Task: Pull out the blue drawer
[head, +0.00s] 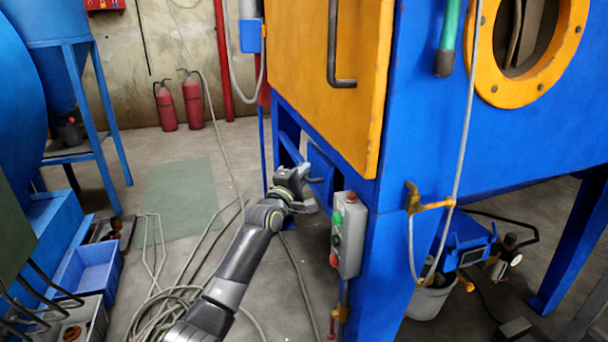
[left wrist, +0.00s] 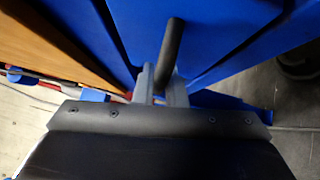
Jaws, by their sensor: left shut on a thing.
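The blue drawer (head: 322,170) sits low under the blue cabinet in the head view, to the right of my left gripper (head: 308,187). In the left wrist view, a dark round handle bar (left wrist: 173,42) rises in front of a blue surface. The fingers of my left gripper (left wrist: 162,85) are shut on this bar. The fingertips and the grip itself are small in the head view. How far the drawer is out cannot be told. My right gripper is not in view.
The blue cabinet (head: 420,120) has an orange door (head: 300,70) above my left arm. A grey control box (head: 348,235) with buttons hangs close to the right of my gripper. Cables (head: 165,300) lie on the floor. A blue crate (head: 88,270) stands at the left.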

